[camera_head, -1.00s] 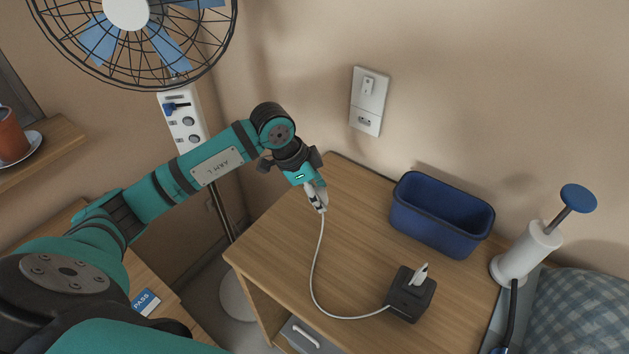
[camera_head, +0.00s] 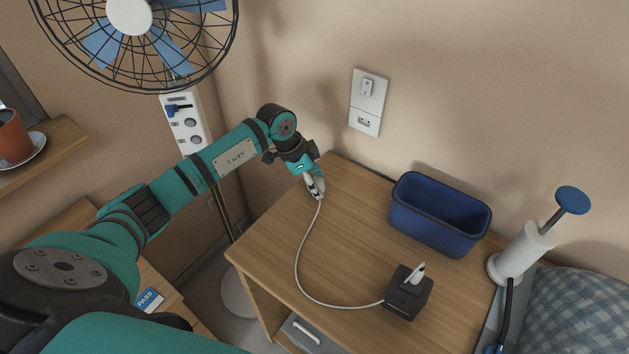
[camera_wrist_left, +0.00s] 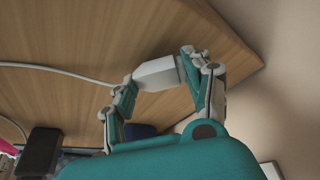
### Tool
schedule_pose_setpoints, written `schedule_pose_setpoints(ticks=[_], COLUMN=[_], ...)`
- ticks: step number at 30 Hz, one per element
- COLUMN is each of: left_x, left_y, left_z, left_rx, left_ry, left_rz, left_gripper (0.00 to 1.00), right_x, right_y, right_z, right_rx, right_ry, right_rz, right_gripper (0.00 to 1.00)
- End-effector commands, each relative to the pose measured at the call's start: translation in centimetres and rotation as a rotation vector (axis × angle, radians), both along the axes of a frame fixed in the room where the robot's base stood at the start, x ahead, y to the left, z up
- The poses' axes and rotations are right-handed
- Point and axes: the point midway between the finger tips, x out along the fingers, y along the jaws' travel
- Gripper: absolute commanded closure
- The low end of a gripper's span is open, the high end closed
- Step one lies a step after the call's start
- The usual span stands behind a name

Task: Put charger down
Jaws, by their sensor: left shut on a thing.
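My left gripper (camera_head: 315,188) is over the back left part of the wooden nightstand (camera_head: 345,255). It is shut on the white charger plug (camera_wrist_left: 158,74), which lies between both fingers in the left wrist view. A white cable (camera_head: 298,262) runs from the plug in a curve across the nightstand top to a black block (camera_head: 408,296). A white piece (camera_head: 417,273) stands up from the block's top. The plug is close to the wood; I cannot tell if it touches. My right gripper is not in view.
A blue bin (camera_head: 437,225) stands at the back right of the nightstand, and a white pump-like bottle (camera_head: 523,252) with a blue top is beyond its right side. A wall outlet (camera_head: 367,103) is above. The nightstand's middle is clear except for the cable.

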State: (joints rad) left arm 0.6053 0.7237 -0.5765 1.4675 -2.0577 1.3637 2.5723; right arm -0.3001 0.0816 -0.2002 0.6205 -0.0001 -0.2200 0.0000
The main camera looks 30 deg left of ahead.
Motion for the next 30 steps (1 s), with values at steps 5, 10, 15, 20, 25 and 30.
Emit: schedule_pose_setpoints(ticks=[5,10,15,20,25,30], left_x=[0.0,0.0,-0.1,-0.2,-0.1,-0.1], left_y=[0.0,0.0,0.0,0.0,0.1,0.1], left_z=[-0.6,-1.1,-1.4,-1.4,-1.4,-0.9], left_rx=[0.0,0.0,0.0,0.001,0.002,0.002], left_ry=[0.0,0.002,0.005,0.007,0.005,0.002], left_rz=[0.001,0.001,0.001,0.0,0.001,0.002], left_gripper=[0.8,0.8,0.45,0.26,0.26,0.26], right_x=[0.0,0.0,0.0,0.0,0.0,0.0], right_y=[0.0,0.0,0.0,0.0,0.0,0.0], right_z=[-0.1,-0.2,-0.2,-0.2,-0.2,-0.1], right_rx=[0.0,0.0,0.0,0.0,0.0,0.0], right_ry=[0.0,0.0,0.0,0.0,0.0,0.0], right_rz=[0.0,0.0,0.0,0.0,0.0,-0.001], right_gripper=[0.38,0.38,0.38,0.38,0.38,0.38])
